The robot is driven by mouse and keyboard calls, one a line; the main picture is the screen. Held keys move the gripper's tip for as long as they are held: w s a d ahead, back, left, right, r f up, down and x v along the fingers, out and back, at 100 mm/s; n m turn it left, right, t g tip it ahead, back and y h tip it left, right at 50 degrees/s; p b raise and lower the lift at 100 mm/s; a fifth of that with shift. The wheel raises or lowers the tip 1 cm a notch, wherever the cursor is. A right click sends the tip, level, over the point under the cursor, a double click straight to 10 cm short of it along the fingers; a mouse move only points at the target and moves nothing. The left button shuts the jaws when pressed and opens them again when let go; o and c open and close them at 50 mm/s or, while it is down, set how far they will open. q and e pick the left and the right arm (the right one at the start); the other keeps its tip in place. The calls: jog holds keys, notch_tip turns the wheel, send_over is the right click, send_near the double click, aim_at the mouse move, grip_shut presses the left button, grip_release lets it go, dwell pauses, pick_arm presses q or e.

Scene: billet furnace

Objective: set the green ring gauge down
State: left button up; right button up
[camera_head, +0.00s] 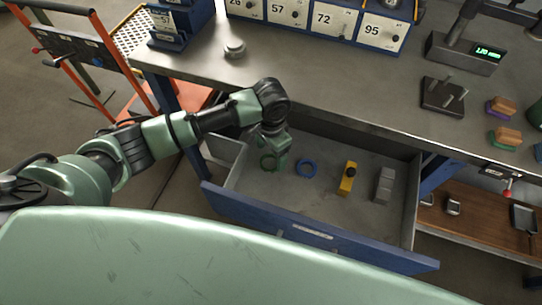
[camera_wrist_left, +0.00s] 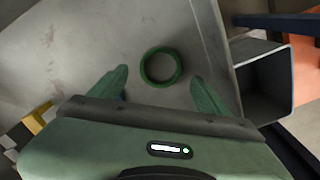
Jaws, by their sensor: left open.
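The green ring gauge (camera_wrist_left: 145,75) lies flat on the grey drawer floor in the left wrist view, between and a little beyond my left gripper's two green fingers. My left gripper (camera_wrist_left: 160,90) is open, with a gap on either side of the ring. In the head view the ring (camera_head: 267,168) shows at the drawer's left end, just beside the left gripper (camera_head: 274,160), which reaches down into the drawer. The open drawer (camera_head: 300,226) has a blue front. My right gripper is not in view.
A blue ring (camera_head: 315,169), a yellow block (camera_head: 347,178) and grey blocks (camera_head: 385,183) lie right of the green ring in the drawer. The workbench top (camera_head: 330,85) overhangs the drawer's back. The drawer's left wall (camera_head: 236,160) is close to my gripper.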

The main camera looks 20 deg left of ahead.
aim_at(271, 164)
pick_arm(q)
notch_tip(271, 164, up, 9)
jog(key=shift+f, duration=0.1)
dwell(0.7)
